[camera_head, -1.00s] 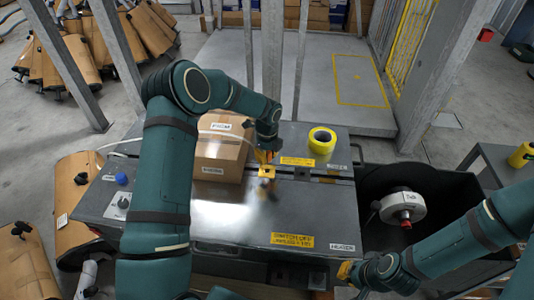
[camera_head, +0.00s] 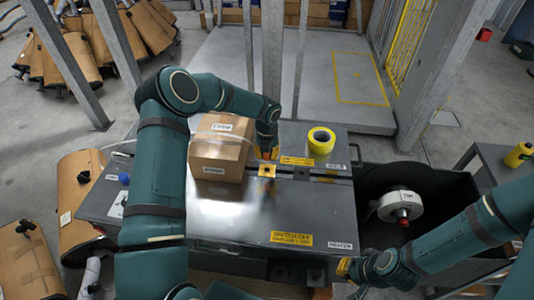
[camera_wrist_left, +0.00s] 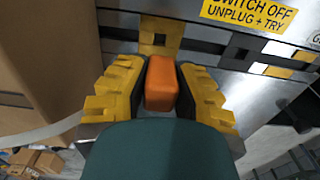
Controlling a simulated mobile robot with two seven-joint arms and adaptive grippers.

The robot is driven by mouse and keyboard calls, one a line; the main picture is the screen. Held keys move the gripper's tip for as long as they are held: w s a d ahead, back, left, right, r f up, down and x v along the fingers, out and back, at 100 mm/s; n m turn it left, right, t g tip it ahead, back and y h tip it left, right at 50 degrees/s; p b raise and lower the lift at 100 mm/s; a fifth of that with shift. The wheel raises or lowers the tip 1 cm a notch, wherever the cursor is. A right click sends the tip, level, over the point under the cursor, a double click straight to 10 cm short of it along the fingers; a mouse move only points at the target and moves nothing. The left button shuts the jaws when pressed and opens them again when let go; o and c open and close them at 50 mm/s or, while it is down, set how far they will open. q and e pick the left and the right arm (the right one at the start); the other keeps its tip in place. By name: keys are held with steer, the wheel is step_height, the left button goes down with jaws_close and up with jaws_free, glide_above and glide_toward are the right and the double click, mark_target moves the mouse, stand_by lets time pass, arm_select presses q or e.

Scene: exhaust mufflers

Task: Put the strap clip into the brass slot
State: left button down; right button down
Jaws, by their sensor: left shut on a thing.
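My left gripper (camera_head: 267,153) is over the machine's top, just behind the small brass plate (camera_head: 267,171) beside the carton. In the left wrist view, its yellow fingers (camera_wrist_left: 160,92) are shut around an orange block, which looks like the strap clip (camera_wrist_left: 161,84). The brass plate with its dark slot (camera_wrist_left: 160,38) shows just beyond the clip in that view. The clip looks apart from the slot; its height above the surface is hard to tell. My right gripper (camera_head: 346,268) is at the machine's front right, away from the slot; its fingers are too small to read.
A cardboard carton (camera_head: 220,150) stands close left of my left gripper. A yellow tape roll (camera_head: 321,141) lies to the right. A clear strap arcs past the carton. A dark bin (camera_head: 440,190) holds a white reel (camera_head: 400,207). The metal top's front (camera_head: 225,215) is clear.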

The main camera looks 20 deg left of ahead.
mark_target(267, 166)
arm_select(q)
steer(key=shift+f, duration=0.1)
steer(key=shift+f+b, duration=1.85)
steer(key=shift+f, duration=0.95)
steer(key=shift+f+b, duration=0.35)
steer(key=shift+f, duration=0.1)
stand_by(0.3)
steer(key=c, duration=0.8)
jaws_free()
steer(key=shift+r, duration=0.1)
step_height(267, 166, up, 12)
steer(key=shift+f, duration=0.1)
